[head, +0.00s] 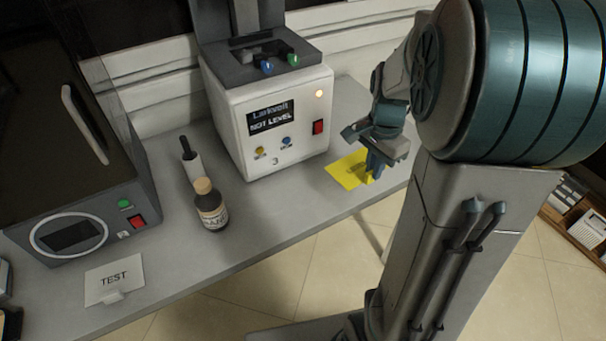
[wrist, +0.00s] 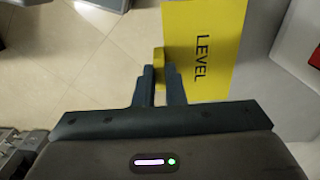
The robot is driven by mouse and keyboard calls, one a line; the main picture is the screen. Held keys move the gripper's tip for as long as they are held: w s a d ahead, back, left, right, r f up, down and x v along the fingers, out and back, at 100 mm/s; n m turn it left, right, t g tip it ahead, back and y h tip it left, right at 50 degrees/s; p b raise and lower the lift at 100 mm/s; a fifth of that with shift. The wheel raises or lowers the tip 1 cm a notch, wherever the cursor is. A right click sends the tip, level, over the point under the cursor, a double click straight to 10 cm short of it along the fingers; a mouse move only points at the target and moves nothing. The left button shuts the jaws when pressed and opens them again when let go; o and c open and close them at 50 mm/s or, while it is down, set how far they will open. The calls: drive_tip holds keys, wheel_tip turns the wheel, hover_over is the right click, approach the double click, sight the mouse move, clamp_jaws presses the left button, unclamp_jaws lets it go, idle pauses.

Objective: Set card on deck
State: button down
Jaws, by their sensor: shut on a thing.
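A yellow card (head: 345,170) marked LEVEL is at the bench's right front edge, right of the white machine. It also shows in the wrist view (wrist: 204,50), with its yellow tab between my fingers. My gripper (head: 372,170) is shut on that tab; its fingers also show in the wrist view (wrist: 159,80). I cannot tell whether the card touches the bench or hangs just above it. The grey bench top (head: 262,218) runs under the machines. No surface is labelled as a deck.
The white machine (head: 285,115) shows NOT LEVEL on its screen. Tiled floor lies beyond the front edge.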

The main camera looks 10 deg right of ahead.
drive_tip(key=shift+w+d+r, duration=0.1)
drive_tip(key=shift+w+r, duration=0.1)
drive_tip(key=shift+s, duration=0.1)
drive_tip(key=w+a+f, duration=0.1)
drive_tip(key=a+f, duration=0.1)
drive_tip(key=a, duration=0.1)
drive_tip(key=a+f, duration=0.2)
drive_tip(key=a, duration=0.2)
drive_tip(key=w+a+f, duration=0.1)
drive_tip(key=a+f, duration=0.1)
drive_tip(key=a, duration=0.2)
drive_tip(key=shift+w+f, duration=0.3)
drive_tip(key=shift+f, duration=0.1)
drive_tip(key=shift+a+f, duration=0.2)
drive_tip(key=shift+f, duration=1.7)
